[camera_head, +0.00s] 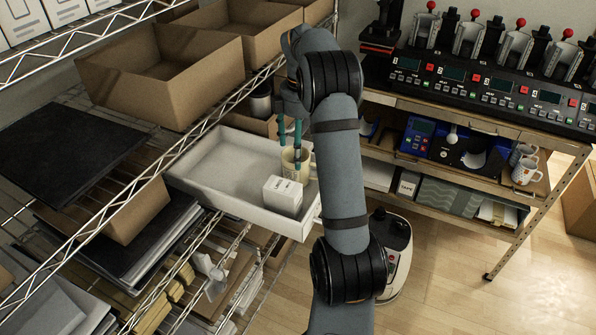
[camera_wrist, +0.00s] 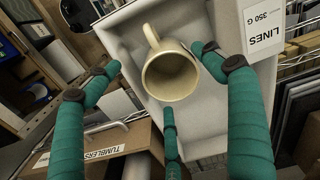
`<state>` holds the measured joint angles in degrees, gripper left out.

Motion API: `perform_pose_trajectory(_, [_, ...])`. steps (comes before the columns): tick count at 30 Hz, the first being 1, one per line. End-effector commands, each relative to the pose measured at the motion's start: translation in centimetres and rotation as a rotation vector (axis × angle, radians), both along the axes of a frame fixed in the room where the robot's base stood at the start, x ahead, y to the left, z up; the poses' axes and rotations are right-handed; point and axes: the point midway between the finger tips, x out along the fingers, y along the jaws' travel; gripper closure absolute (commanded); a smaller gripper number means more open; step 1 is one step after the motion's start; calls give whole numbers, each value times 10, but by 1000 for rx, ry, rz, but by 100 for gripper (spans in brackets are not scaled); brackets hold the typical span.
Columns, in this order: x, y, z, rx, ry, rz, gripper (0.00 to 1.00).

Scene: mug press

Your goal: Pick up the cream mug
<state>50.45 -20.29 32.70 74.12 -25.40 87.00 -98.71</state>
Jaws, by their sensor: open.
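The cream mug (camera_wrist: 172,76) stands in a white tray (camera_head: 212,172) on the wire shelf, its mouth facing the wrist camera and its handle toward the top of the wrist view. In the head view the mug (camera_head: 289,166) is partly hidden by my fingers and arm. My gripper (camera_head: 290,145) is open above the mug. In the wrist view the teal fingers of my gripper (camera_wrist: 158,78) spread around the mug's left, right and lower sides. I cannot tell whether any finger touches it.
A white box labelled "LINES 350 G" (camera_head: 283,195) sits in the tray close beside the mug. Open cardboard boxes (camera_head: 165,75) stand on the shelf behind. A workbench with a row of mug presses (camera_head: 480,85) and patterned mugs (camera_head: 526,170) is at the right.

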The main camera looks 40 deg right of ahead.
Motion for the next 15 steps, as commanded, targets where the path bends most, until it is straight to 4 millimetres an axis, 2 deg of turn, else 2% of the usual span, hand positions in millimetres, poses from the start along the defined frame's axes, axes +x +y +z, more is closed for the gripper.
perform_pose_trajectory(10, [1, 8, -43, 2, 2, 2, 18])
perform_pose_trajectory(15, [1, 8, -53, 1, -1, 1, 18])
